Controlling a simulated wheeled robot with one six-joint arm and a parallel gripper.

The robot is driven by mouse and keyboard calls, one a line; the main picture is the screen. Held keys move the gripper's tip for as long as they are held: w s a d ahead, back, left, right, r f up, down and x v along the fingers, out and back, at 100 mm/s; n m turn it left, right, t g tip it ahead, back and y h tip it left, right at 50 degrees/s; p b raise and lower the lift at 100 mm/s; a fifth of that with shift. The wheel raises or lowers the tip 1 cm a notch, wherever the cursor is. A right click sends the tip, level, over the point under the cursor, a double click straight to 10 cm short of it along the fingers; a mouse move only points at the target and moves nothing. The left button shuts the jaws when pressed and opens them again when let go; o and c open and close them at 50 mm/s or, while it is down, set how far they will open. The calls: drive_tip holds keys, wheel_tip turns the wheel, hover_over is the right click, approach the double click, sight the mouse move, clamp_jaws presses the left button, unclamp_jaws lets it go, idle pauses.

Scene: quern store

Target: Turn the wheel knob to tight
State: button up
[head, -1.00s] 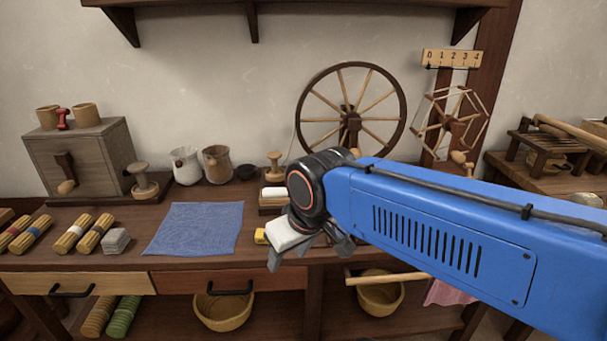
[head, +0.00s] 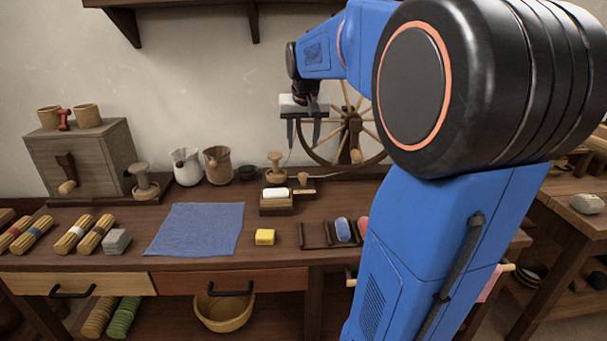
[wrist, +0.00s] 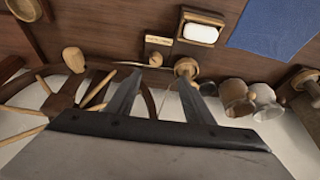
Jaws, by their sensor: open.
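The spinning wheel (head: 325,152) stands at the back of the table, partly hidden behind my arm. A pale wooden knob (head: 356,156) sits low at its front; it also shows in the wrist view (wrist: 73,58), left of my fingers. I cannot read any tight marking or the knob's setting. My gripper (head: 303,133) is open and empty, fingers pointing down, in front of the wheel's left side and apart from the knob. In the wrist view my gripper's fingers (wrist: 160,88) are spread, with nothing between them.
A small block with a light strip (head: 306,187) and a soap holder (head: 277,203) are below my gripper. A wooden spool (head: 275,165) and two jugs (head: 187,165) stand to the left. A blue cloth (head: 196,229) lies flat. A yellow block (head: 265,237) is near the front edge.

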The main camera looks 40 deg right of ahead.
drive_tip(key=d, duration=0.2)
approach(303, 175)
drive_tip(key=x, duration=0.8)
drive_tip(key=shift+d+f, duration=0.15)
drive_tip(key=shift+f, duration=0.2)
drive_tip(key=c, duration=1)
